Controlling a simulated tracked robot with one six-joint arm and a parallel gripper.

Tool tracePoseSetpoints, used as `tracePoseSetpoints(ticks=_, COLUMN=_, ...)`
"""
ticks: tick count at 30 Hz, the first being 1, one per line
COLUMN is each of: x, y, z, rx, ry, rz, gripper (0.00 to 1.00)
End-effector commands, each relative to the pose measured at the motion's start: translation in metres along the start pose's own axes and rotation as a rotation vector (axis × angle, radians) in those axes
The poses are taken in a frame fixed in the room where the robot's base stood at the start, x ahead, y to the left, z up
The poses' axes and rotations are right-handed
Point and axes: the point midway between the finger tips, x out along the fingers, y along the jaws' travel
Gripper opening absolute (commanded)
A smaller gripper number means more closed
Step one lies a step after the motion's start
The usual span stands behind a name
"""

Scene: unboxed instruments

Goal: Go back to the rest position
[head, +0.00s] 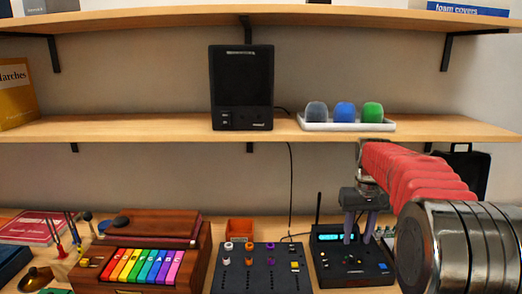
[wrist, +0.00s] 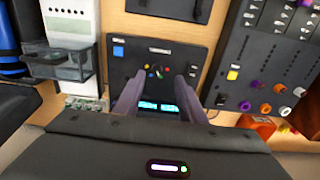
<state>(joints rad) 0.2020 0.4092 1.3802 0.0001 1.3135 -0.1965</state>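My gripper (head: 360,236) hangs pointing down over a black device with a lit cyan display (head: 352,262) on the lower bench. In the wrist view, its two grey fingers (wrist: 156,78) stand apart with nothing between them. The same black device (wrist: 193,52) lies beyond the fingertips, with small coloured buttons showing between them. I cannot tell how far the tips are above its panel. My red-sleeved arm comes in from the right in the head view.
A black mixer with coloured knobs (head: 246,271) and a wooden box with rainbow keys (head: 144,265) stand left of the device. Above, a shelf (head: 150,128) holds a speaker (head: 241,88) and a white tray (head: 347,126) of foam covers.

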Motion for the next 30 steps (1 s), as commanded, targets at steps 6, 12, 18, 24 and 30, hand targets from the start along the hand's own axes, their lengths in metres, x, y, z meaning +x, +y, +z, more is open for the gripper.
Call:
tracePoseSetpoints(ticks=6, x=-0.002, y=-0.019, z=0.042, rx=0.037, ry=0.038, rz=0.005, gripper=0.37)
tracePoseSetpoints(ticks=12, x=-0.006, y=-0.036, z=0.081, rx=0.058, ry=0.079, rz=0.009, gripper=0.37)
tracePoseSetpoints(ticks=18, x=-0.01, y=-0.052, z=0.121, rx=0.07, ry=0.122, rz=0.011, gripper=0.37)
tracePoseSetpoints(ticks=24, x=-0.012, y=-0.067, z=0.161, rx=0.077, ry=0.167, rz=0.011, gripper=0.37)
tracePoseSetpoints(ticks=30, x=-0.011, y=-0.08, z=0.2, rx=0.077, ry=0.213, rz=0.009, gripper=0.37)
